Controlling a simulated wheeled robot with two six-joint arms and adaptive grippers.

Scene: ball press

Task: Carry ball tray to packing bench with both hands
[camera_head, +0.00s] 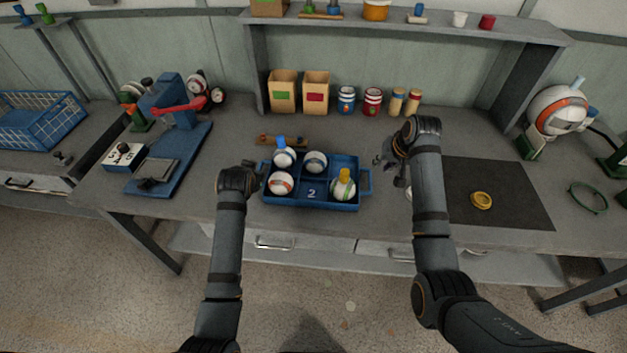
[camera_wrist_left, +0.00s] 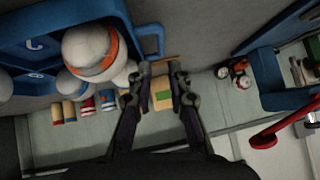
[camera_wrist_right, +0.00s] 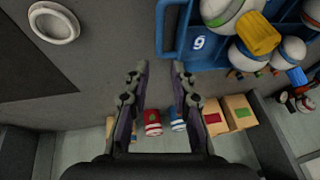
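The blue ball tray (camera_head: 318,205) sits on the grey bench with white striped balls in it. A blue piece tops one ball (camera_head: 283,158) and a yellow piece another (camera_head: 343,188). The tray has a handle on its left and right ends. Neither gripper touches the tray visibly.
A blue press (camera_head: 168,110) stands left of the tray. Boxes (camera_head: 283,92) and cans (camera_head: 346,100) stand behind it, below a shelf (camera_head: 440,25). A dark mat (camera_head: 515,190) with a yellow ring (camera_head: 481,200) lies right. A blue basket (camera_head: 40,120) is far left. I cannot tell which surface is the packing bench.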

